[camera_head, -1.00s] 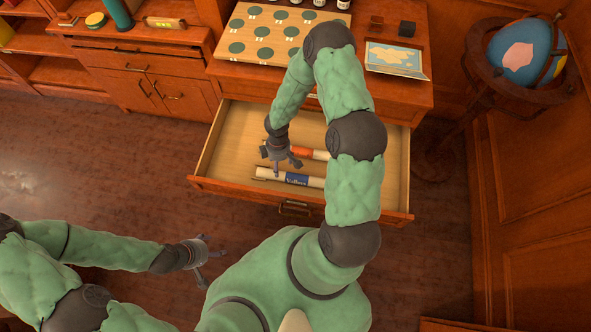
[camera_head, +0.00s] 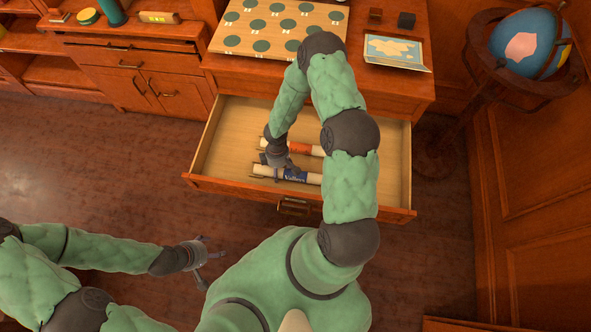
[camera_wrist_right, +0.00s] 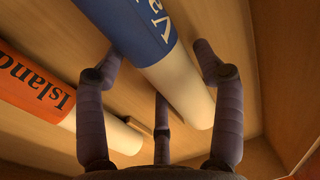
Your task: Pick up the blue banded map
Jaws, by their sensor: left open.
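The blue banded map (camera_head: 304,177) is a white roll with a blue lettered band, lying in the open drawer (camera_head: 230,150). In the right wrist view, its blue band (camera_wrist_right: 142,28) and pale end (camera_wrist_right: 180,92) pass between my right gripper's (camera_wrist_right: 165,75) spread fingers. The fingers sit on both sides of the roll, with no clear grip on it. In the head view my right gripper (camera_head: 280,163) is over the map's left part and hides some of it. My left gripper (camera_head: 203,262) is open and empty, over the floor left of my body.
An orange banded map (camera_head: 308,149) lies just behind the blue one; it also shows in the right wrist view (camera_wrist_right: 35,88), left of the fingers. Drawer walls surround both. The cabinet top holds a board with green discs (camera_head: 275,28) and an open map booklet (camera_head: 395,52). A globe (camera_head: 527,45) stands right.

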